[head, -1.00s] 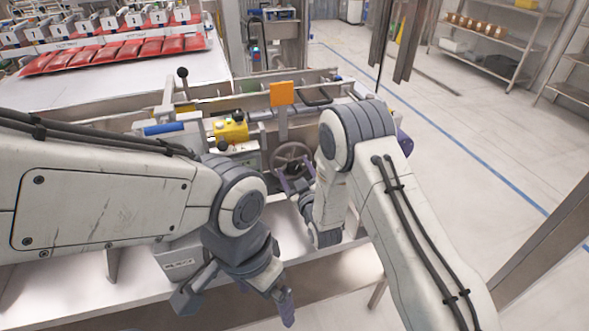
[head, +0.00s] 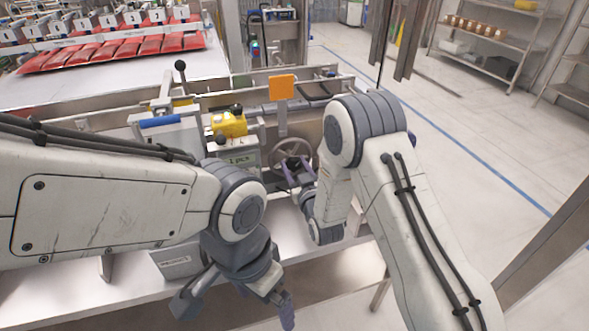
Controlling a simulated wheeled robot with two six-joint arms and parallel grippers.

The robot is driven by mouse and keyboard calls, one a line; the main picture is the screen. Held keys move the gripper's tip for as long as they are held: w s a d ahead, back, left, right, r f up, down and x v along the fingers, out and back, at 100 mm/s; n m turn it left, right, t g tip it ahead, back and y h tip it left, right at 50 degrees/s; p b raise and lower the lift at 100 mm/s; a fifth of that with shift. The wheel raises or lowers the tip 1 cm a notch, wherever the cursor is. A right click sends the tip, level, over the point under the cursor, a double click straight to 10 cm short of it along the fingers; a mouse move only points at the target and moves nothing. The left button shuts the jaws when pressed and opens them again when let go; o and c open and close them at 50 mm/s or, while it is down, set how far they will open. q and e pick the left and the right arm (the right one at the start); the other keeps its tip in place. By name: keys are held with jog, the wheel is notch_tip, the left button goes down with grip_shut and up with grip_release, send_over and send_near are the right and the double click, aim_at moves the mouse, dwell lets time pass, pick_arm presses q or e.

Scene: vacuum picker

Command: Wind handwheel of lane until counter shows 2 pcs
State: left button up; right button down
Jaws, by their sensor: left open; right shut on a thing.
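The grey handwheel (head: 279,149) stands on the front of the machine, its lower right part hidden by my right gripper. My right gripper (head: 294,170) is shut at the wheel, apparently on its handle, which the fingers hide. The counter (head: 241,160) is a small display left of the wheel, under the yellow box. It appears to read "1 pcs", though the digits are small. My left gripper (head: 232,303) is open and empty, low in front of the machine's front ledge, apart from the wheel.
A yellow box (head: 229,124) with dark knobs and a blue-handled part (head: 160,121) sit left of the wheel. An orange plate (head: 282,87) stands above it. Red packets (head: 110,50) lie on the white table at the back left. The floor at right is clear.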

jog(key=shift+c, duration=1.3)
grip_release()
jog(key=b+v, duration=0.1)
jog(key=v, duration=0.9)
jog(key=shift+s, duration=0.25)
jog(key=shift+r, duration=0.1)
